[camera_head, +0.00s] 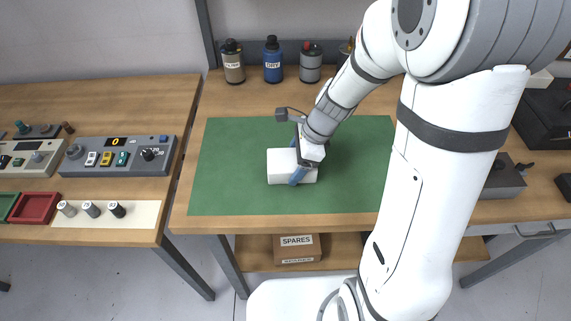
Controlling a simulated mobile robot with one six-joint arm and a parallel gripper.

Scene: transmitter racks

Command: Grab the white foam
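The white foam (279,168) is a white block lying on the green mat (230,180) near the middle of the bench. My gripper (297,162) is over the right part of the block. One blue finger shows at the block's near side, and a bit of blue shows towards its far side. The gripper body hides part of the block's top and right end. I cannot tell whether the fingers press on the foam or stand slightly apart from it.
Several bottles, among them a blue one (272,60), stand along the back of the bench. A grey control panel (118,156) sits on the left bench. A SPARES box (297,249) is on the shelf below. The mat left of the foam is clear.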

